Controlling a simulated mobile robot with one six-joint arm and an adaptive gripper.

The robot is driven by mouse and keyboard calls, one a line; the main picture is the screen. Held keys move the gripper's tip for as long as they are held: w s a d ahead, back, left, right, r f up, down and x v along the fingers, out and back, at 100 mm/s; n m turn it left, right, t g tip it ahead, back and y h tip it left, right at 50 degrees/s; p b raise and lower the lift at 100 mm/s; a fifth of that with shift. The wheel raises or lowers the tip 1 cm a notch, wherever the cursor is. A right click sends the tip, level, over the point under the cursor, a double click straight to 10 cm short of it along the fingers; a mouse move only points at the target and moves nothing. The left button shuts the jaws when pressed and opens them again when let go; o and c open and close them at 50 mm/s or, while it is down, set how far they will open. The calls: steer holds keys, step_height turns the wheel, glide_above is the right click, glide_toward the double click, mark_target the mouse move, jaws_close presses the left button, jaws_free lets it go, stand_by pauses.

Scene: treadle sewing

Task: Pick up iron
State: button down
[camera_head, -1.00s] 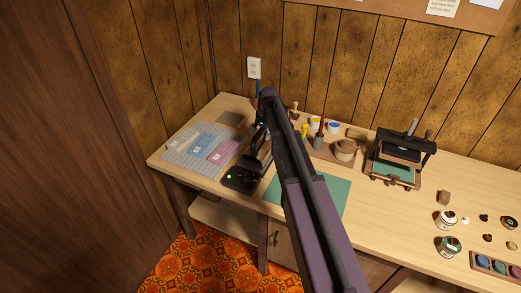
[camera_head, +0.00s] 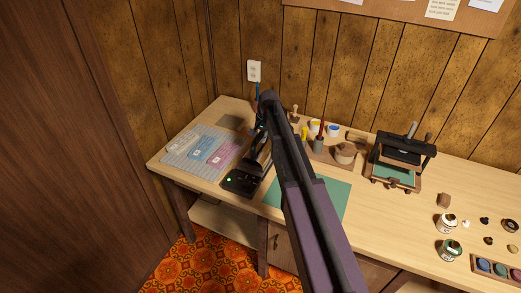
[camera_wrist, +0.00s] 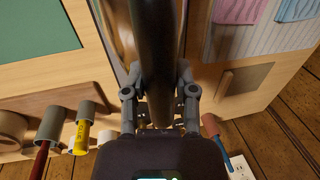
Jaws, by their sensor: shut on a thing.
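The iron shows in the wrist view as a long dark rounded handle (camera_wrist: 157,45) running up the middle, with a shiny metal part (camera_wrist: 118,32) beside it. My gripper (camera_wrist: 160,94) is shut on this handle, one finger on each side. In the head view, the dark iron (camera_head: 259,153) is partly hidden by my arm, at or just above a black base (camera_head: 242,183) with a green light. My fingers are mostly hidden there. I cannot tell whether the iron touches the base.
Folded fabrics (camera_head: 201,149) lie on a striped cloth to the left. A green mat (camera_head: 330,197) lies right of the base. Pots, brushes and a small press (camera_head: 400,158) stand further right. The wall with an outlet (camera_head: 254,71) is close behind.

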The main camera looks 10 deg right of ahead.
steer(key=shift+r, duration=0.1)
step_height(320, 180, up, 10)
steer(key=p, duration=1)
steer(key=shift+r, duration=0.1)
stand_by(0.3)
steer(key=shift+s, duration=0.1)
stand_by(0.8)
